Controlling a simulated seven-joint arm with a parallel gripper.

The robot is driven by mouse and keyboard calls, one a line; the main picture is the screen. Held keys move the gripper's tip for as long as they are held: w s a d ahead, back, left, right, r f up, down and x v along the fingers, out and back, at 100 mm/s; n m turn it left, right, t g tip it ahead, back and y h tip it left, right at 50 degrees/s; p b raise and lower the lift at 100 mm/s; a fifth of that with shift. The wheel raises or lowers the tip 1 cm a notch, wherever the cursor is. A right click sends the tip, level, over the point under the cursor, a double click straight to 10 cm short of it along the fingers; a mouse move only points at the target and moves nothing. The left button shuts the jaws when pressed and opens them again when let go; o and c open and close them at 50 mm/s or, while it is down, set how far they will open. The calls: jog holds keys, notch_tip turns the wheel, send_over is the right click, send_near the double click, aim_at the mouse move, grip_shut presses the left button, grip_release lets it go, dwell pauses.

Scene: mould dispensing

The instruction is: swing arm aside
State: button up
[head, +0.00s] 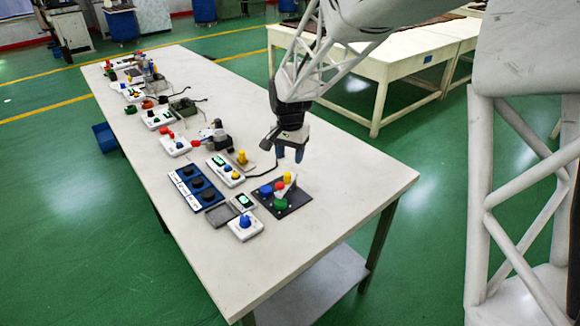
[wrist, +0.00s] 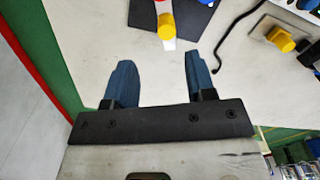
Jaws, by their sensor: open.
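A dark square plate (head: 297,200) lies on the near part of the long table. It carries a blue knob (head: 266,190), a red knob (head: 280,187) and a green knob (head: 281,204). A white arm (head: 290,187) with a yellow knob (head: 288,178) lies across the plate. In the wrist view the yellow knob (wrist: 167,28) stands on the white arm (wrist: 168,44), beyond the fingertips and roughly between them. My gripper (head: 290,156) is open and empty, fingers pointing down above the table, behind the plate. Its blue fingers (wrist: 158,75) are wide apart and touch nothing.
Beside the plate are a white box with a blue knob (head: 245,226), a blue panel with dark knobs (head: 196,188) and a box with a yellow knob (head: 241,156). A black cable (wrist: 233,30) runs nearby. The table (head: 345,185) is bare right of the plate.

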aim_at(287, 174)
jog(key=shift+w+a+f, duration=0.25)
jog(key=shift+a+f, duration=0.1)
jog(key=shift+a, duration=0.05)
jog(key=shift+f, duration=3.85)
grip_shut()
